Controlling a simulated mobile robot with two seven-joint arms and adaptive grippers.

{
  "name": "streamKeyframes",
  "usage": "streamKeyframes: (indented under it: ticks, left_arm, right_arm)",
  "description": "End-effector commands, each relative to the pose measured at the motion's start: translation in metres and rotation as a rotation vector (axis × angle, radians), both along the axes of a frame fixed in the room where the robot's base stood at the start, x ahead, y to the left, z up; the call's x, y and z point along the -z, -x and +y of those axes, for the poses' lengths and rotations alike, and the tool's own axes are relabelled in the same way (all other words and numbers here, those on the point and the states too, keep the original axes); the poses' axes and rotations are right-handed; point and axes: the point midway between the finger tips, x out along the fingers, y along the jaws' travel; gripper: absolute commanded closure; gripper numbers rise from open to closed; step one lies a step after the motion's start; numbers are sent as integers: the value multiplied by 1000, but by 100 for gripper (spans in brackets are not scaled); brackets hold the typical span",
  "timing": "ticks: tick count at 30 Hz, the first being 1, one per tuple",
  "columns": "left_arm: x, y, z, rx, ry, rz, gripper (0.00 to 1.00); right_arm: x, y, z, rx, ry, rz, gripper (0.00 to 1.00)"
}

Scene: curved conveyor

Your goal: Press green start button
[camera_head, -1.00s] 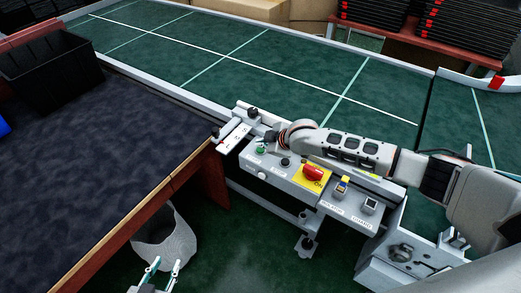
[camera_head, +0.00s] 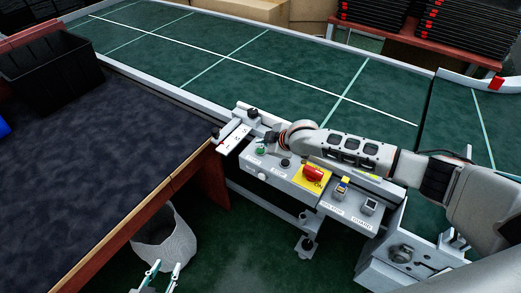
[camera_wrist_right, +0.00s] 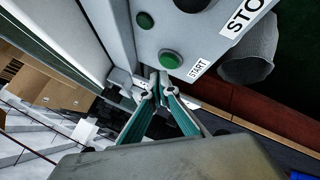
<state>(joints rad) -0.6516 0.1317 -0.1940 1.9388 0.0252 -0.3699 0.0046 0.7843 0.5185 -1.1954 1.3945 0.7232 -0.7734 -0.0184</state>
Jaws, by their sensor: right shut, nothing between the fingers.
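The green start button (camera_head: 260,149) is on the grey control box (camera_head: 250,165) beside the conveyor. In the right wrist view the button (camera_wrist_right: 170,60) shows with a START label (camera_wrist_right: 198,68) next to it. My right gripper (camera_wrist_right: 159,80) is shut and empty, its fingertips close to the button and just below it in that view. I cannot tell whether they touch it. In the head view the right arm's wrist hides most of this gripper. My left gripper (camera_head: 166,266) is open and empty at the bottom of the head view, away from the box.
A red emergency button (camera_head: 313,173) on a yellow plate and a black button (camera_head: 285,162) are on the same box. A second green round part (camera_wrist_right: 145,20) is near the start button. A dark table (camera_head: 90,165) with a black crate (camera_head: 50,72) stands at left.

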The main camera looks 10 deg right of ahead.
Motion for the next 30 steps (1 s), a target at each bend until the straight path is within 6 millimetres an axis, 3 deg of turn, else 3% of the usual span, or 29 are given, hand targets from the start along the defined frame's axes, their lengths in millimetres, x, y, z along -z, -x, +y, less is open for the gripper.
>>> streamKeyframes:
  ticks: [30]
  left_arm:
    - [-2,0,-1,0,2,-1,68]
  right_arm:
    - [10,0,0,0,0,0,100]
